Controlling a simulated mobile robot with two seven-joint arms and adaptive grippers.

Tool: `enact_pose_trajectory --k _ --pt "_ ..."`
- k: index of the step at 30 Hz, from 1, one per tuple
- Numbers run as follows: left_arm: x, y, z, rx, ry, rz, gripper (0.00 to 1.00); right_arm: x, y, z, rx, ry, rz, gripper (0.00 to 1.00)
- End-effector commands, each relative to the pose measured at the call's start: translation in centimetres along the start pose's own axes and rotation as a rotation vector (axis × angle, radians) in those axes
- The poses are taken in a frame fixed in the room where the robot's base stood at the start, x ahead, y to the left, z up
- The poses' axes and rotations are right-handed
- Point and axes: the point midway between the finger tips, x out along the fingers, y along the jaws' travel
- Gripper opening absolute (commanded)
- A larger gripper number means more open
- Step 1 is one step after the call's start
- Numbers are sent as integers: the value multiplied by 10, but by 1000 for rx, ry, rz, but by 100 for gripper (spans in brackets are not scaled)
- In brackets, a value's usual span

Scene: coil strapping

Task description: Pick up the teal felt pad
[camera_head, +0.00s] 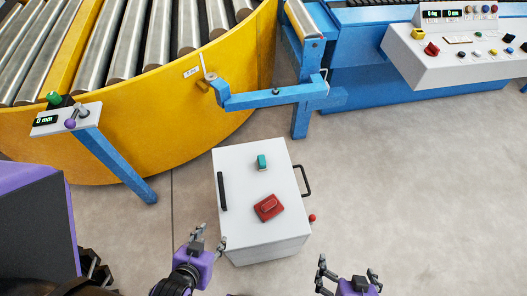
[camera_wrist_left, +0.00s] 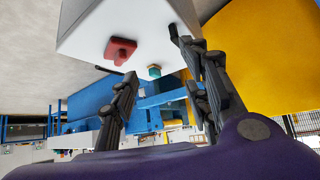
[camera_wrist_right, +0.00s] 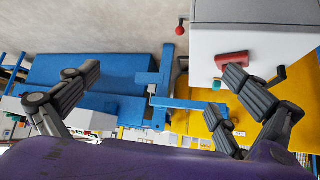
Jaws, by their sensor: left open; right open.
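The teal felt pad (camera_head: 262,162) is a small block on the white top of a cabinet (camera_head: 236,173), toward its far side. The pad also shows in the left wrist view (camera_wrist_left: 154,71) and, small, in the right wrist view (camera_wrist_right: 217,84). My left gripper (camera_head: 208,240) is open and empty at the cabinet's near left corner, apart from the pad. My right gripper (camera_head: 347,272) is open and empty to the right of the cabinet's near side, farther from the pad.
A red block (camera_head: 268,207) lies nearer on the same top. The cabinet has a black handle (camera_head: 303,181) and a red knob (camera_head: 312,218) on its right. A yellow roller conveyor (camera_head: 150,125) and blue arm (camera_head: 275,97) stand behind. Floor at right is clear.

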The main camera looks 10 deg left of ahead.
Motion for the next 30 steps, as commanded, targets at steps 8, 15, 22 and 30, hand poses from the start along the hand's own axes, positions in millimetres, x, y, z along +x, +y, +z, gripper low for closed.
enact_pose_trajectory --k 8,15,22,30 --pt "0 0 -1 0 1 0 43 0 -2 -3 5 6 0 100" --pt "0 0 -1 0 1 0 47 2 -2 -6 4 10 -1 100" --pt "41 12 -45 52 78 41 47 8 -3 22 2 -32 -4 100" --pt "134 85 -164 368 330 173 47 21 -4 98 3 -142 -7 100"
